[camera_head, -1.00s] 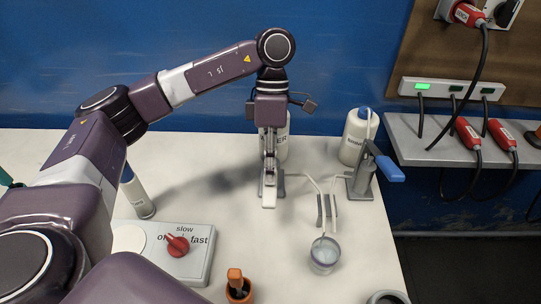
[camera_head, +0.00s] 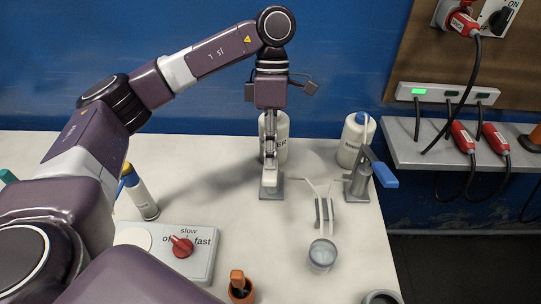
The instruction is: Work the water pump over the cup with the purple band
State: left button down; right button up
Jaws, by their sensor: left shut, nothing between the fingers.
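The water pump (camera_head: 270,193) stands on the white table, its grey foot showing below my left gripper (camera_head: 270,165). The gripper points down, shut with nothing between its fingers, over the pump's pale handle (camera_head: 272,183); contact is unclear. The gripper hides much of the pump. The white water bottle (camera_head: 281,130) stands behind, its label partly covered. A thin tube runs from the pump to a small tube stand (camera_head: 324,212). Below its spouts is a clear cup (camera_head: 322,258) with a faint purplish band and liquid inside. My right gripper is out of view.
A second pump with a blue handle (camera_head: 385,175) and its bottle (camera_head: 352,140) stand to the right. A stirrer with a red knob (camera_head: 181,247) is at left front, a capped bottle (camera_head: 141,195) behind it. An orange holder (camera_head: 241,290) sits at the front.

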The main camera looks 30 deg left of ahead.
pick_arm(q)
jog(key=shift+p+v, duration=2.5)
jog(key=shift+v, duration=0.5)
